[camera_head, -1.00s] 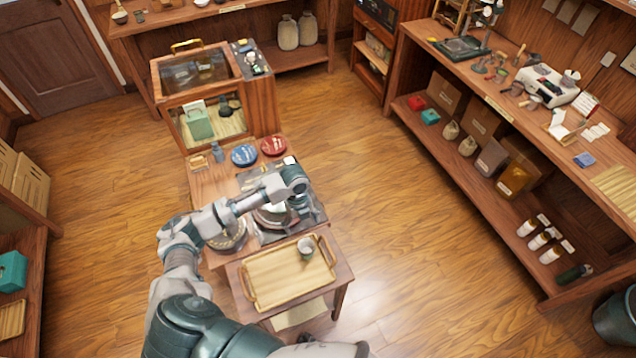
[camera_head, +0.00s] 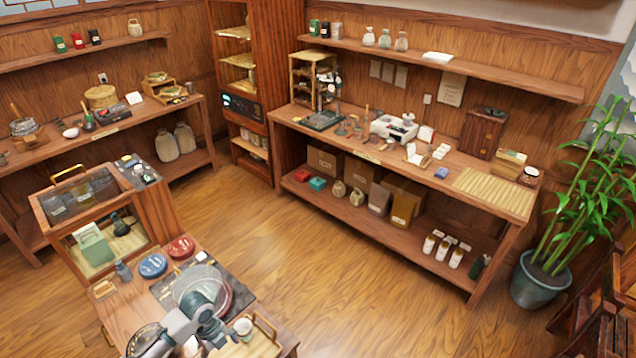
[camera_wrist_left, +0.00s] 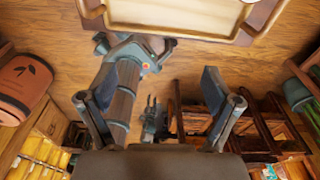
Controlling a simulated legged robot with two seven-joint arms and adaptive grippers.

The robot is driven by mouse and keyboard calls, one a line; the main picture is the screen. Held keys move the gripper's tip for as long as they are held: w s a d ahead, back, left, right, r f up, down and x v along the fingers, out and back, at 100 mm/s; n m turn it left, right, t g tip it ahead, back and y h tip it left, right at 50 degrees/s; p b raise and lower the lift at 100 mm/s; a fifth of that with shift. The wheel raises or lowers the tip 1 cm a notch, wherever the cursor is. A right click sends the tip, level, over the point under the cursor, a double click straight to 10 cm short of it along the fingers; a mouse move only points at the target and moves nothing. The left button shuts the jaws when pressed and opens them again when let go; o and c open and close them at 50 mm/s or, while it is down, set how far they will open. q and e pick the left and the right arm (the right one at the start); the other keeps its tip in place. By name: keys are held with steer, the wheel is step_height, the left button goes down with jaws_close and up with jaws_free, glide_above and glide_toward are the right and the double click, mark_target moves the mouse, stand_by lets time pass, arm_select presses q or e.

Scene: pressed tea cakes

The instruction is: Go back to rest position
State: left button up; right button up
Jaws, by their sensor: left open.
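My left arm (camera_head: 185,325) comes in at the bottom of the head view. Its wrist end is above the front tea table, over the dark mat (camera_head: 240,293). The fingers are not clear there. In the left wrist view my left gripper (camera_wrist_left: 160,103) is open, with its two fingers wide apart and nothing held between them. My right gripper is not recognisable in either view.
A wooden tray (camera_wrist_left: 180,33) fills the top of the wrist view. A cup (camera_head: 243,328) stands by the tray in the head view. Blue (camera_head: 153,265) and red (camera_head: 181,248) tea cakes lie on the table. Open floor (camera_head: 330,260) lies to the right.

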arm_select(q)
steer(key=s+d+f+n+t+h, duration=0.1)
steer(key=s+d+f+n, duration=0.2)
steer(key=s+d+n, duration=0.25)
steer(key=s+d+f+n+t+h, duration=0.1)
steer(key=s+d+f+n+t, duration=0.15)
steer(key=s+d+n, duration=0.35)
steer(key=s+a+n+y, duration=0.3)
steer(key=s+a+n, duration=0.2)
steer(key=s+n, duration=0.55)
step_height(320, 180, down, 28)
steer(key=n+b, duration=0.1)
steer(key=b, duration=0.2)
steer(key=s+a+f+g+b, duration=0.1)
steer(key=s+a+f+b, duration=0.1)
steer(key=s+f, duration=1.6)
steer(key=shift+s+a+f+g+b, duration=0.2)
steer(key=shift+a+f+g+b, duration=0.15)
steer(key=shift+a+f, duration=0.2)
arm_select(e)
steer(key=f, duration=0.2)
steer(key=w+f, duration=0.2)
steer(key=f, duration=0.1)
steer(key=shift+f, duration=0.3)
